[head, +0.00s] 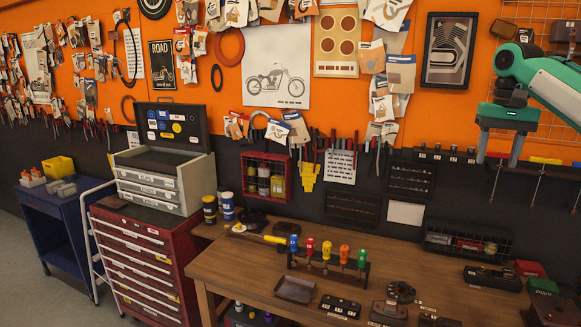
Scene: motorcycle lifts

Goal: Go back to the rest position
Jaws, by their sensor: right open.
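My right gripper (498,150) shows at the upper right, on a green and white arm that comes in from the right edge. Its two fingers point down and stand apart, with nothing between them. It is raised in front of the dark lower wall, above the right part of the wooden workbench (225,262). It touches nothing that I can see. My left gripper and left arm are not in view.
A rack of colourful screwdrivers (327,262) stands on the bench, with a small dark tray (295,289) before it. A red tool cabinet (140,262) and a blue cart (60,225) stand left. Tools hang on the wall behind my right gripper.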

